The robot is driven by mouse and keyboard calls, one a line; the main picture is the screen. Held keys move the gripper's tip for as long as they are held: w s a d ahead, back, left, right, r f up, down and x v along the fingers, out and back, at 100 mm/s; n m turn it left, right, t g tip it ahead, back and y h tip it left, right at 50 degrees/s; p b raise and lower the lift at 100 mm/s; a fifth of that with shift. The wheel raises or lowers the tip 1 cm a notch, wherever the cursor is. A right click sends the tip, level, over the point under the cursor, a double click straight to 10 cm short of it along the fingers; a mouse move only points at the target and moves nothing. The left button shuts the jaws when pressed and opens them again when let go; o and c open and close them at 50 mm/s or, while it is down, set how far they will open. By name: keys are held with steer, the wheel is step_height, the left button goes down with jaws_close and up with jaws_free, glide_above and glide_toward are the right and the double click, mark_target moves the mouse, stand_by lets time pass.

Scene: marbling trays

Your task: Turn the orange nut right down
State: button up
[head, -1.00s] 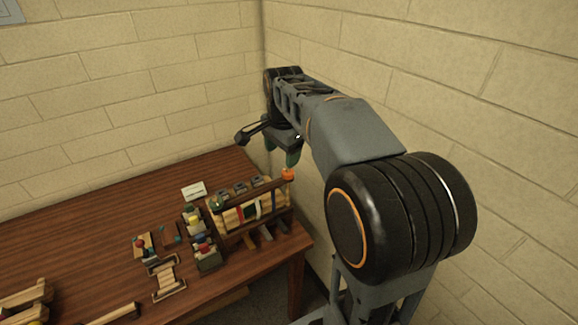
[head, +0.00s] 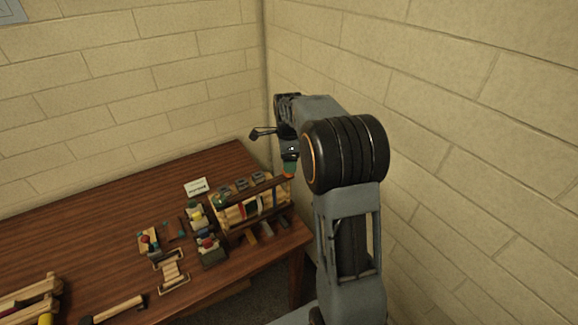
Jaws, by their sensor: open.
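The orange nut (head: 289,176) shows as a small orange spot at the right end of the dark top bar of a wooden rack (head: 262,209). My gripper (head: 290,168) points down right above that end, with its greenish fingertips at or around the nut. The fingers hide most of the nut, and I cannot tell whether they touch it. My gripper is open. A green piece (head: 218,201) sits at the left end of the same bar.
The rack stands near the right edge of the wooden table (head: 100,232). Left of it are a holder with coloured bottles (head: 207,243), a white card (head: 196,187) and small wooden tools (head: 171,270). Block walls close in behind and right.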

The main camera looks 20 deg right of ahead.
steer(key=shift+f+p, duration=0.3)
steer(key=shift+f, duration=1.6)
steer(key=shift+c, duration=0.4)
